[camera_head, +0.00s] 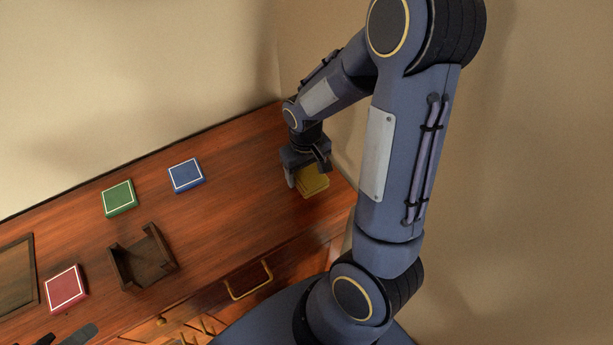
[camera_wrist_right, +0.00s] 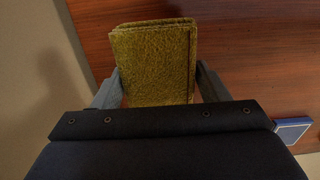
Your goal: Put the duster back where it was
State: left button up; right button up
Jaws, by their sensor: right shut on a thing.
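The duster (camera_head: 313,182) is a folded mustard-yellow cloth. It is at the right end of the wooden top, near the wall corner. My right gripper (camera_head: 306,172) points down and is shut on the duster. In the right wrist view the duster (camera_wrist_right: 152,62) sits between the two fingers, with one finger at each side. I cannot tell whether it rests on the wood or hangs just above it. Dark grey shapes at the bottom left edge may be part of my left gripper (camera_head: 66,337), but its opening does not show clearly.
On the wooden top (camera_head: 225,215) are a blue box (camera_head: 186,175), a green box (camera_head: 119,198), a red box (camera_head: 66,289), a dark wooden holder (camera_head: 143,260) and a framed panel (camera_head: 17,275). A drawer handle (camera_head: 250,281) is on the front. The middle is clear.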

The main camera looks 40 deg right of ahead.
aim_at(306, 178)
jog(key=shift+w+d+f, duration=0.1)
jog(key=shift+d+f, duration=0.1)
jog(key=shift+f, duration=0.1)
jog(key=shift+w+f, duration=0.1)
jog(key=shift+f, duration=1.55)
jog(key=shift+f+b, duration=0.25)
jog(key=shift+b, duration=0.1)
jog(key=o, duration=0.9)
jog(key=shift+r, duration=0.1)
jog(key=shift+o, duration=0.2)
notch_tip(306, 178, up, 12)
jog(key=shift+r+p, duration=0.2)
jog(key=shift+p, duration=0.4)
